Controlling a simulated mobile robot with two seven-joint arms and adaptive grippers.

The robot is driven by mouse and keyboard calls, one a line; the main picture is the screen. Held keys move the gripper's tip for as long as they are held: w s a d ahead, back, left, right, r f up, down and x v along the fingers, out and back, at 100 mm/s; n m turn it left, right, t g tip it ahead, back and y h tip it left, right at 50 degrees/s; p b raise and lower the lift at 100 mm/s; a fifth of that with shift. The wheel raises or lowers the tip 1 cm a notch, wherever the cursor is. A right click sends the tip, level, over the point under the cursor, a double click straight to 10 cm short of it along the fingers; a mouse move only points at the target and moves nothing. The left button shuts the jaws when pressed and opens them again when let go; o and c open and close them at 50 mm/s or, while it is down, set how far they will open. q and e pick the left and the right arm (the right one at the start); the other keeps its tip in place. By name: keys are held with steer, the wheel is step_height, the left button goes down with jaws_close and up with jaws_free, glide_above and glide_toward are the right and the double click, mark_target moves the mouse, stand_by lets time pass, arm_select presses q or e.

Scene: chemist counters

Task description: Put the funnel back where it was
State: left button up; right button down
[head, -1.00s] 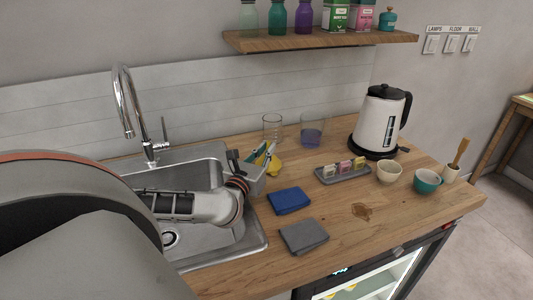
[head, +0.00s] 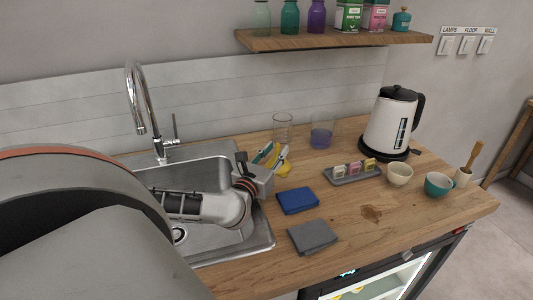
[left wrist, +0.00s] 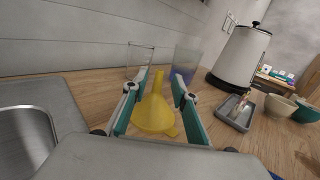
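The yellow funnel (head: 284,168) stands on the wooden counter just right of the sink, partly hidden by my left gripper. In the left wrist view the funnel (left wrist: 154,114) has its wide mouth down and its narrow spout up. My left gripper (head: 268,155) reaches over the sink's right edge toward it. In the left wrist view the teal fingers of this gripper (left wrist: 156,88) are apart, one on each side of the funnel, with visible gaps near the spout. Whether they touch its wide part is unclear. My right gripper is not in view.
A clear glass (head: 283,128) and a beaker with purple liquid (head: 321,138) stand behind the funnel. A blue cloth (head: 298,200) and a grey cloth (head: 313,237) lie in front. A kettle (head: 390,122), packet tray (head: 352,177) and bowls (head: 399,174) are further right.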

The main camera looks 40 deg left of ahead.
arm_select(q)
steer(key=v, duration=1.1)
steer(key=shift+s+d, duration=0.1)
steer(key=shift+s, duration=0.05)
steer(key=shift+f, duration=0.1)
